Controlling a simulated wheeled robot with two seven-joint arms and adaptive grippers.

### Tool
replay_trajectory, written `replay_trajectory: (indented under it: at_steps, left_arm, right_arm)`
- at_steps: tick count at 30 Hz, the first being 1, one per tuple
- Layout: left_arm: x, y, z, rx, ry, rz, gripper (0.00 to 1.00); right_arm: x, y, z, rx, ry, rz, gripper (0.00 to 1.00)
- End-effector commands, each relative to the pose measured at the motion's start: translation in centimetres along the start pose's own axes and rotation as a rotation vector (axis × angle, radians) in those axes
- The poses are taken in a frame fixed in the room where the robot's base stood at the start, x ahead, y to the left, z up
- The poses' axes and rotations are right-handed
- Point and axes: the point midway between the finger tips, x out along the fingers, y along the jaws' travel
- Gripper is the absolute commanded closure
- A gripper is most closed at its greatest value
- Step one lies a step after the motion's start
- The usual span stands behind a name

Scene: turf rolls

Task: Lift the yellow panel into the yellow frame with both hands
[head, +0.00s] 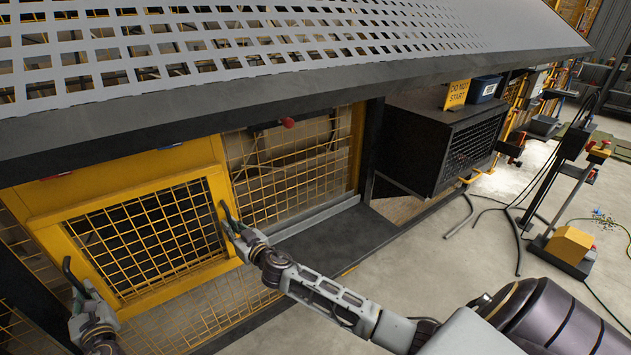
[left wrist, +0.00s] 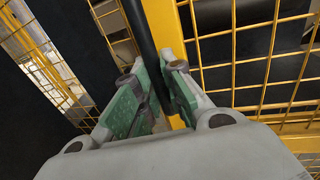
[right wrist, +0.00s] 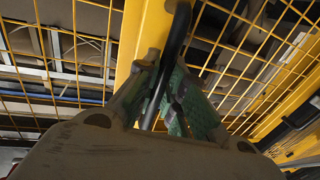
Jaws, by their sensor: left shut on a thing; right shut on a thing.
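The yellow panel (head: 150,294), a mesh in a yellow border, stands upright at the left in the head view. It has a black handle on each side. The yellow frame (head: 120,181) surrounds its upper part; I cannot tell whether the panel is seated in it or just in front. My left gripper (head: 80,290) is shut on the left handle (head: 70,270), which passes between its fingers in the left wrist view (left wrist: 160,80). My right gripper (head: 237,228) is shut on the right handle (head: 226,213), also visible in the right wrist view (right wrist: 182,32).
A grey perforated canopy (head: 250,85) overhangs the panel. Yellow mesh fencing (head: 295,175) continues to the right, above a dark ledge (head: 335,238). A black box (head: 440,140) with a yellow sign (head: 457,94) stands further right.

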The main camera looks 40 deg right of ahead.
Motion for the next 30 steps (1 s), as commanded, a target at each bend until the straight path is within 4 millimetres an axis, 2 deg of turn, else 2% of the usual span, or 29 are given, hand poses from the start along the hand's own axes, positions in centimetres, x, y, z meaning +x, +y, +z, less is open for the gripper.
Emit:
replay_trajectory:
  at_steps: [6,7,12,23,30]
  left_arm:
    - [0.1,0.2,0.3,0.0,-0.005,0.005,1.0]
    - [0.1,0.2,0.3,0.0,-0.005,0.005,0.86]
    - [0.1,0.1,0.2,0.0,-0.004,0.003,0.65]
    - [-0.1,0.0,-0.1,0.001,0.002,0.001,0.64]
    - [-1.0,0.1,-0.1,0.001,0.002,0.0,0.64]
  right_arm:
    - [0.1,0.2,-0.3,-0.002,0.003,0.004,1.0]
    - [0.1,0.2,-0.3,-0.002,0.003,0.004,1.0]
    - [0.1,0.2,-0.3,-0.001,0.004,0.002,1.0]
    - [0.0,0.0,-0.2,0.003,0.003,0.0,1.0]
    - [0.1,-0.1,-0.3,0.003,0.005,-0.001,1.0]
